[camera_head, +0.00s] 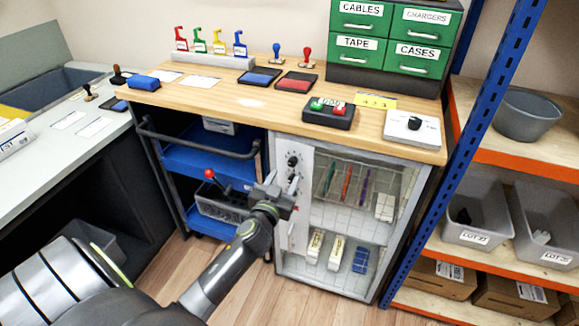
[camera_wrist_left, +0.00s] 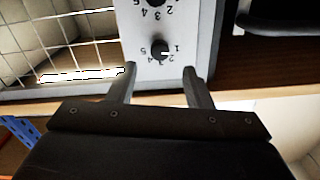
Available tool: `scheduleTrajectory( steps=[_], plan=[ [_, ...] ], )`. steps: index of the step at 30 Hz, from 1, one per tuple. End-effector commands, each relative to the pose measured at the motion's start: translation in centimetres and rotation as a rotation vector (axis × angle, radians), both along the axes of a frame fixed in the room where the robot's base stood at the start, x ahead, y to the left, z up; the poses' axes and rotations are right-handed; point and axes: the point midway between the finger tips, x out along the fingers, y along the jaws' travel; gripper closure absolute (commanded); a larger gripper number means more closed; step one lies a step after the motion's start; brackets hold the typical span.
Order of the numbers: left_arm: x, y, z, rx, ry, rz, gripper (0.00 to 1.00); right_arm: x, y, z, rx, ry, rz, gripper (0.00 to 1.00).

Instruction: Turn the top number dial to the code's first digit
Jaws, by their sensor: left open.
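The lock panel (camera_head: 298,215) is a pale upright strip at the cabinet's left side, with black number dials on it. The top number dial (camera_head: 292,161) is also in the left wrist view (camera_wrist_left: 159,49), where the picture is upside down. Digits from 1 to 5 ring it; its pale mark seems to be on the side of 1 and 2. A second dial (camera_wrist_left: 153,3) is partly cut off. My left gripper (camera_wrist_left: 160,69) is open and empty, its fingertips just short of the top dial, one to each side. A yellow code card (camera_head: 375,101) lies on the counter, its digits too small to read surely.
The wire-mesh cabinet door (camera_head: 345,225) is right of the panel. The wooden counter (camera_head: 240,100) overhangs above, with a black button box (camera_head: 329,112) near its edge. A blue trolley (camera_head: 200,165) stands to the left. A blue shelf post (camera_head: 455,150) is at right.

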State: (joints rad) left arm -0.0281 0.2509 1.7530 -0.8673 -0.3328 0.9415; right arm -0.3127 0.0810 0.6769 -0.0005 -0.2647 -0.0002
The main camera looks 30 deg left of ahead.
Motion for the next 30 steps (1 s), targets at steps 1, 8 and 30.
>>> scheduleTrajectory(
  steps=[1, 8, 30],
  plan=[
    [1.0, 0.3, 0.1, 0.002, -0.001, 0.0, 0.54, 0.0, 0.0, 0.0, 0.0, 0.001, 0.0, 0.64],
    [4.2, 1.1, 0.0, 0.001, -0.001, 0.0, 0.54, -0.1, 0.0, 0.0, 0.001, 0.003, 0.0, 0.64],
    [5.4, 1.4, 0.0, 0.0, 0.0, 0.0, 0.87, -0.1, 0.1, 0.0, 0.001, 0.002, 0.0, 0.64]
  ],
)
